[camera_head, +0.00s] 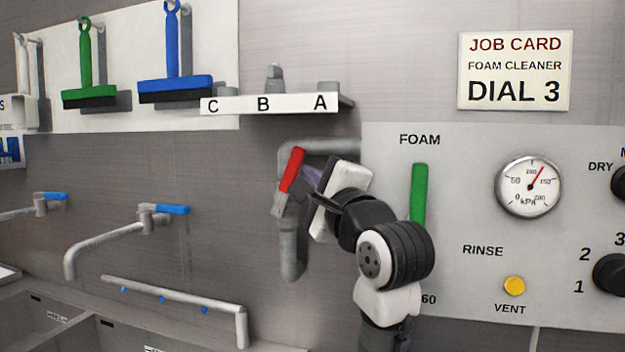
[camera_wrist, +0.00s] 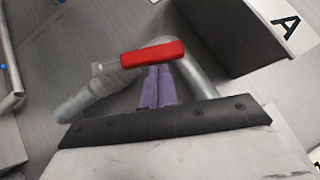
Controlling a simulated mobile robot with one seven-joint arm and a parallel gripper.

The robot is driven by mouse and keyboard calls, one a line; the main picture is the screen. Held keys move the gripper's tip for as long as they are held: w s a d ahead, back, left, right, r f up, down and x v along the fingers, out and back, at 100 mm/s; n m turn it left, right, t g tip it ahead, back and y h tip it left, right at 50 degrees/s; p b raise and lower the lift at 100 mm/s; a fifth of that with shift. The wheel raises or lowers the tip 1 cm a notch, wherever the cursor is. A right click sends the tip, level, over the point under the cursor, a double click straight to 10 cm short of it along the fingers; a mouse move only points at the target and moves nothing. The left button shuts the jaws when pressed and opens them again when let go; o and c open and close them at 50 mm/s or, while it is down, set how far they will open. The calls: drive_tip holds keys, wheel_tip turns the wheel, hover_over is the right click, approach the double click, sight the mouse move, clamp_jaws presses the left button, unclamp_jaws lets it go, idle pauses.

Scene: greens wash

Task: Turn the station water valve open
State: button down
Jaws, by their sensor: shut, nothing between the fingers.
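The station water valve has a red lever (camera_head: 291,170) on a grey pipe (camera_head: 292,245) left of the control panel. The lever stands steeply, leaning slightly right at its top in the head view. In the wrist view the red lever (camera_wrist: 153,54) lies nearly level across the pipe (camera_wrist: 90,100). My gripper (camera_head: 312,176) is at the lever's right side in the head view. Its purple fingers (camera_wrist: 156,84) are shut and empty, with their tips right at the lever's lower edge in the wrist view. Whether they touch it I cannot tell. My wrist hides part of the pipe.
A shelf marked C, B, A (camera_head: 265,104) juts out just above the valve; its end (camera_wrist: 240,35) is close in the wrist view. A green lever (camera_head: 418,193) and a gauge (camera_head: 529,187) are on the right panel. Blue-handled taps (camera_head: 172,209) are at the left.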

sight(292, 161)
drive_tip(key=shift+r, duration=0.15)
drive_tip(key=a+r+p, duration=0.1)
drive_tip(key=p, duration=0.1)
drive_tip(key=a+r+n+g+p, duration=0.1)
drive_tip(key=p, duration=0.1)
drive_tip(key=shift+w+n, duration=0.25)
drive_tip(key=shift+n, duration=0.05)
drive_tip(key=shift+w+a+r, duration=0.1)
drive_tip(key=shift+w+a, duration=0.1)
drive_tip(key=shift+a, duration=0.25)
drive_tip(key=shift+d, duration=0.1)
